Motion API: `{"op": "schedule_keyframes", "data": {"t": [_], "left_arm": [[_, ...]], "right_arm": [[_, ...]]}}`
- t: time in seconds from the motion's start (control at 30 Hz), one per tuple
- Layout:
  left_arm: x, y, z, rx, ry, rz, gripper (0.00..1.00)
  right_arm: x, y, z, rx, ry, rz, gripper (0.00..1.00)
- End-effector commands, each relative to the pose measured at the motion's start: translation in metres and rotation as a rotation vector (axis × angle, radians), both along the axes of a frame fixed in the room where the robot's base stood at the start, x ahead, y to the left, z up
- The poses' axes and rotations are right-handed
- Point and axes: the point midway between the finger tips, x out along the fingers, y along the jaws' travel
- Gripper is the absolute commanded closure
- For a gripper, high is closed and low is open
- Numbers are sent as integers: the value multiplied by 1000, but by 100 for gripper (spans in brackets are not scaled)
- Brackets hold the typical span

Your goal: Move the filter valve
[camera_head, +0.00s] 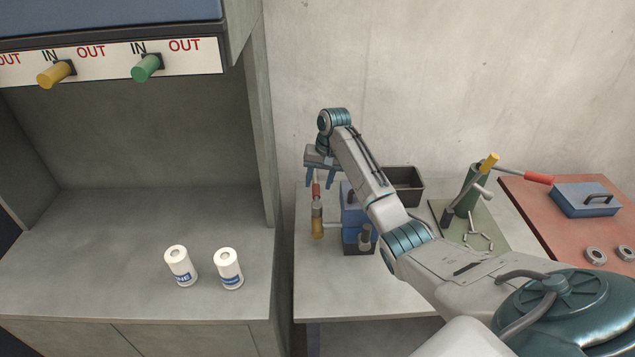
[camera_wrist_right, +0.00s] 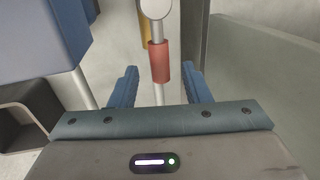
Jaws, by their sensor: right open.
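My right gripper (camera_head: 319,181) is above the table, over a lever with a red grip (camera_head: 316,190). The lever sits on an upright grey and yellow fitting (camera_head: 317,225) beside a blue unit (camera_head: 349,212); this looks like the filter valve. In the right wrist view, my right gripper (camera_wrist_right: 162,85) is open. The red grip (camera_wrist_right: 159,62) on its metal rod lies in line with the gap between the blue fingers, with space on both sides. The yellow part (camera_wrist_right: 146,30) shows behind it. My left gripper is not in view.
A cabinet panel above holds a yellow knob (camera_head: 55,75) and a green knob (camera_head: 146,68) marked IN and OUT. Two white canisters (camera_head: 180,265) (camera_head: 228,268) stand on the left counter. A dark bin (camera_head: 405,185), green stand (camera_head: 470,190) and blue toolbox (camera_head: 588,199) are to the right.

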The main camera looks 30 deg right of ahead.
Motion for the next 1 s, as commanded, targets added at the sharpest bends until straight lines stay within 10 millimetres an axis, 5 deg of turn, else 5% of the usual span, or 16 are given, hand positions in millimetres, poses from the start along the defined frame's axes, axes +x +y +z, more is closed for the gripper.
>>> {"op": "schedule_keyframes", "data": {"t": [0.2,0.5,0.73,1.0], "left_arm": [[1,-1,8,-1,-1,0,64],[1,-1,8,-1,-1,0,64],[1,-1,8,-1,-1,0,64],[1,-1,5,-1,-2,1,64]], "right_arm": [[2,4,-20,1,1,0,57],[3,4,-24,-1,-1,0,57],[3,4,-24,-1,-1,0,98],[5,3,-24,0,-1,4,100]]}}
